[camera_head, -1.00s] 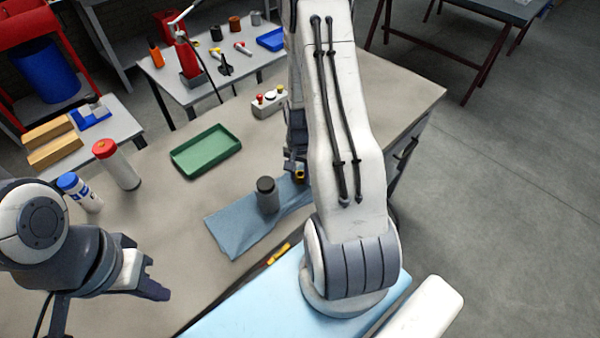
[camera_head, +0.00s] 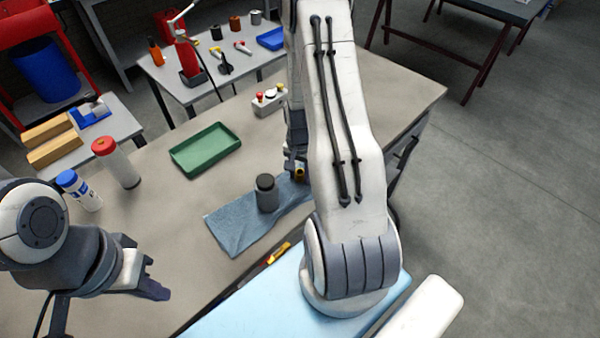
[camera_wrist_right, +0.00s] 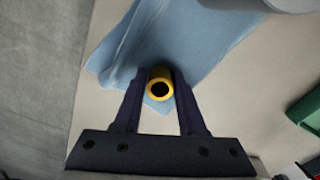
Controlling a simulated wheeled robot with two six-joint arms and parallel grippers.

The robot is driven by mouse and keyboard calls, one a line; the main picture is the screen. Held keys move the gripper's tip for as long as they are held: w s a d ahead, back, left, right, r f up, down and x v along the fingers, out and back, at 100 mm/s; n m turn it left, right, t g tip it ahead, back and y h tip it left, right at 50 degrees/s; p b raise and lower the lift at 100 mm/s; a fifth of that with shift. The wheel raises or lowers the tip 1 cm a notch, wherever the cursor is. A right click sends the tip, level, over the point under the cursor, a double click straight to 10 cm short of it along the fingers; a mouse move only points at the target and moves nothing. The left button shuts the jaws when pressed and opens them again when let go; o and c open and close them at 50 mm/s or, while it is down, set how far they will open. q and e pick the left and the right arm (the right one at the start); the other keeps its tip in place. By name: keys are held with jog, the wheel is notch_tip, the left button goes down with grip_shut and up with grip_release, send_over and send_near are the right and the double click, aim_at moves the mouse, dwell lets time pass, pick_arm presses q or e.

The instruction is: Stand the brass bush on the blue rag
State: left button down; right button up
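The blue rag (camera_head: 237,228) lies on the bench. The brass bush (camera_wrist_right: 159,89) is a yellow ring with a dark hole facing the right wrist camera. My right gripper (camera_wrist_right: 160,85) has a finger against each side of it. In the head view the bush (camera_head: 299,174) shows at the rag's right end, partly hidden by my right arm. It is upright over the rag's end; I cannot tell whether its base touches the cloth. My left gripper (camera_head: 152,277) is over the bench at lower left, away from the rag; its finger gap is unclear.
A dark grey cylinder (camera_head: 266,194) stands on the rag's middle, left of the bush. A green tray (camera_head: 205,150), a red-capped bottle (camera_head: 117,163) and a blue-capped bottle (camera_head: 79,190) are farther left. An orange-and-black tool (camera_head: 279,253) lies near the front edge.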

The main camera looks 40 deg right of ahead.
aim_at(300, 172)
jog(key=shift+s+a+r+p, duration=0.1)
jog(key=shift+s+p, duration=0.05)
jog(key=shift+p, duration=0.25)
notch_tip(300, 172, up, 12)
jog(key=b, duration=0.1)
jog(key=shift+r, duration=0.25)
jog(key=s+a+r+n, duration=0.1)
jog(key=a+r+n, duration=0.3)
jog(key=a, duration=0.5)
jog(key=s+a+r+n, duration=0.15)
jog(key=a+n, duration=0.35)
jog(key=a, duration=0.5)
jog(key=s+a+r+n, duration=0.2)
jog(key=s+a+n, duration=0.3)
jog(key=s+a, duration=0.1)
jog(key=s+a+r+n+y, duration=0.1)
jog(key=s+a+r+n, duration=0.1)
jog(key=s+a+n, duration=0.3)
jog(key=s+n, duration=0.1)
jog(key=s, duration=0.1)
jog(key=shift+s+a+r, duration=0.3)
jog(key=shift+a, duration=0.05)
